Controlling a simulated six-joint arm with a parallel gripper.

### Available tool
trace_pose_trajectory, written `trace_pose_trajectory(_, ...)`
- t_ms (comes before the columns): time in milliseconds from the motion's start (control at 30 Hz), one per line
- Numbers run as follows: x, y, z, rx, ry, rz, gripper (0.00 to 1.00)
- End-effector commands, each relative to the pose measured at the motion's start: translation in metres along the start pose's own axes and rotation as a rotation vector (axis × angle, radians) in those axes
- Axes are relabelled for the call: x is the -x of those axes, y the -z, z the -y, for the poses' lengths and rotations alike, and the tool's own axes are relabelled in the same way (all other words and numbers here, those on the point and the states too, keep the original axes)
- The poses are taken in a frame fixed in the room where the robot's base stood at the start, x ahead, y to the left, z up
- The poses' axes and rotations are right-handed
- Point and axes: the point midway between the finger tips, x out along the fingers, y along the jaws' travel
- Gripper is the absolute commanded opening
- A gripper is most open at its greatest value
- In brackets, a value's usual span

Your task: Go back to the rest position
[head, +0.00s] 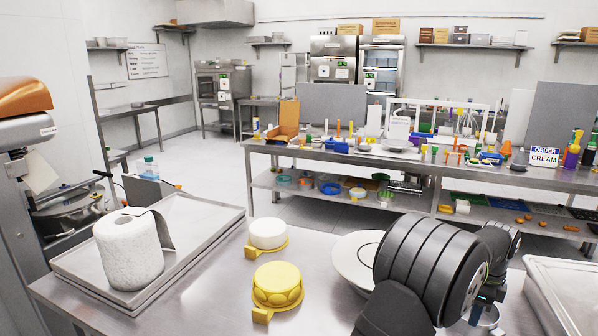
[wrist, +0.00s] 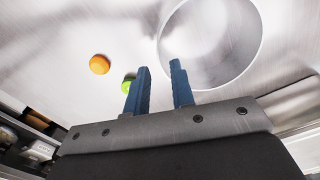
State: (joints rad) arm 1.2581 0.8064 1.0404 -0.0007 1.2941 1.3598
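My gripper (wrist: 159,68) shows in the wrist view with its two blue fingers apart and nothing between them. Beyond the fingers is a bright steel surface (wrist: 60,30). A large round rim (wrist: 262,38) lies beyond the right finger, apart from it as far as I can tell. In the head view my dark arm reaches in at the lower right, over the steel table (head: 215,300). The fingers cannot be made out there.
A white round dish (head: 350,262) is partly behind my arm. A yellow tub (head: 278,285), a white tub (head: 267,233) and a paper roll (head: 130,255) on a tray (head: 195,250) stand leftward. The mixer (head: 22,130) is far left. A small orange thing (wrist: 99,64) lies beyond the fingers.

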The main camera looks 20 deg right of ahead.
Motion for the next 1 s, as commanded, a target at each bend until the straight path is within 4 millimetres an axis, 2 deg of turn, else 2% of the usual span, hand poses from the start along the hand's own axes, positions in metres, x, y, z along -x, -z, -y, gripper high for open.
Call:
trace_pose_trajectory(33,-0.012,0.0,0.0,0.0,-0.003,0.001,0.22)
trace_pose_trajectory(267,-0.058,0.0,-0.001,0.0,-0.003,0.001,0.22)
trace_pose_trajectory(300,-0.041,0.0,0.001,0.0,0.006,-0.001,0.22)
trace_pose_trajectory(467,-0.008,0.0,0.001,0.0,0.004,-0.001,0.22)
trace_pose_trajectory(1000,0.048,0.072,-0.062,-0.004,0.002,-0.001,0.22)
